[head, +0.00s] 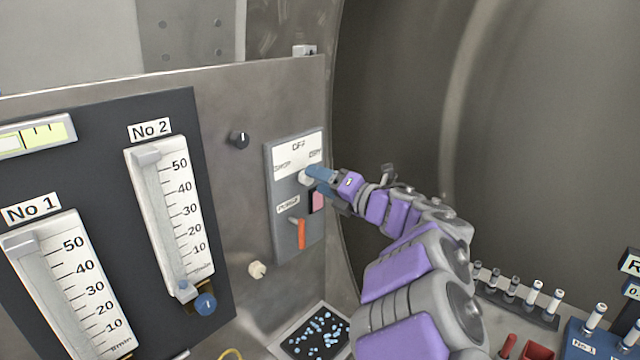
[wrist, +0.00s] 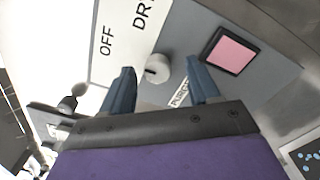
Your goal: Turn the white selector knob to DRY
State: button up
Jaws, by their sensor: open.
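In the wrist view the knob (wrist: 158,68) shows between my two blue fingertips, with a gap on each side. My gripper (head: 318,180) is open, reaching the panel from the right and partly covering the knob in the head view. Contact with the knob cannot be told. The knob's pointing direction is not clear.
A pink square button (wrist: 232,53) is close beside one finger. A PURGE label and an orange lever (head: 301,233) are below the knob. A small black knob (head: 239,139) and two flow gauges (head: 176,215) are to the left. A tray of blue pieces (head: 315,336) lies below.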

aim_at(308, 182)
jog(key=shift+w+a+f, duration=0.1)
jog(key=shift+w+a, duration=0.05)
jog(key=shift+a, duration=0.7)
jog(key=shift+w+a+f, duration=0.1)
jog(key=shift+a, duration=0.7)
jog(key=shift+d+r, duration=0.1)
jog(key=shift+d, duration=0.8)
jog(key=c, duration=0.4)
jog(key=shift+c, duration=1)
jog(key=shift+s+a, duration=0.1)
jog(key=shift+a, duration=0.05)
jog(key=c, duration=0.4)
